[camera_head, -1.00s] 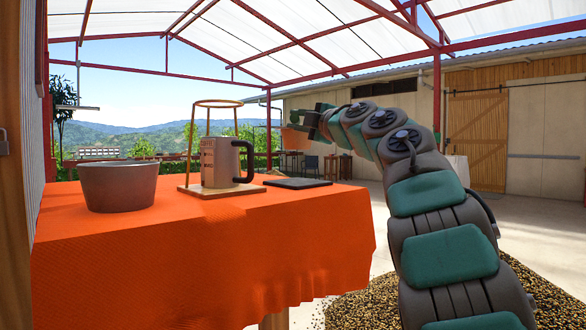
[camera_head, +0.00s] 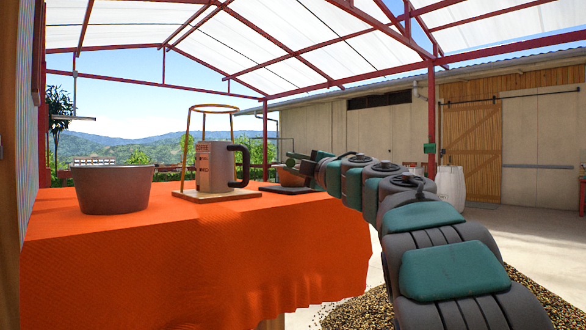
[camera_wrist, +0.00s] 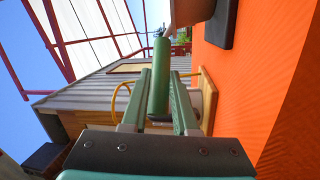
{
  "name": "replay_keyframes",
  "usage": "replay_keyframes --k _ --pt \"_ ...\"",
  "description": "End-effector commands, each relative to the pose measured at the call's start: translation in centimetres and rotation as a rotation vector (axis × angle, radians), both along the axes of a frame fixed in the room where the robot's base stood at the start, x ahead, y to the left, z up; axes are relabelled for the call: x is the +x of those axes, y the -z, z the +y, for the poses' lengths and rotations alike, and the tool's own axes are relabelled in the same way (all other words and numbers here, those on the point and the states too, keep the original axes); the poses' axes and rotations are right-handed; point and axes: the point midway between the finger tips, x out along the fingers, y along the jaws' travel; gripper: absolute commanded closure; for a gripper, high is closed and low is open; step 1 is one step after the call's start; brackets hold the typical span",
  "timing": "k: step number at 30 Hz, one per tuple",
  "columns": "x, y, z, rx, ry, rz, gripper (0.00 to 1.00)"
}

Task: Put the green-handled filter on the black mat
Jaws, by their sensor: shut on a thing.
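My gripper (camera_head: 302,161) is shut on the green handle of the filter. The filter's brownish-orange bowl (camera_head: 291,179) shows just left of and below the fingers in the head view. In the wrist view the green handle (camera_wrist: 160,75) stands between the two fingers (camera_wrist: 161,98), and the bowl is mostly cut off at the top edge. The thin black mat (camera_head: 272,189) lies on the orange table near its far right part, at the bowl in the head view. It also shows in the wrist view (camera_wrist: 221,22). I cannot tell whether the bowl touches the mat.
A wooden stand with a wire ring (camera_head: 236,195) holds a grey mug (camera_head: 214,168), left of the mat. A grey bowl (camera_head: 113,190) sits further left. The orange tablecloth (camera_head: 190,250) is clear in front. Beans (camera_head: 370,310) lie on the floor at right.

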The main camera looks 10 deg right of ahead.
Motion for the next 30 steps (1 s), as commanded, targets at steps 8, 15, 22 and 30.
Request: replay_keyframes --k 8,15,22,30 --pt "-0.03 0.0 0.01 0.0 -0.001 -0.001 1.0" --pt "-0.01 0.12 0.02 0.0 -0.001 -0.001 0.53" --pt "-0.01 0.13 0.02 0.0 -0.001 -0.001 0.42" --pt "-0.58 -0.05 -0.27 0.0 0.0 -0.001 0.42"
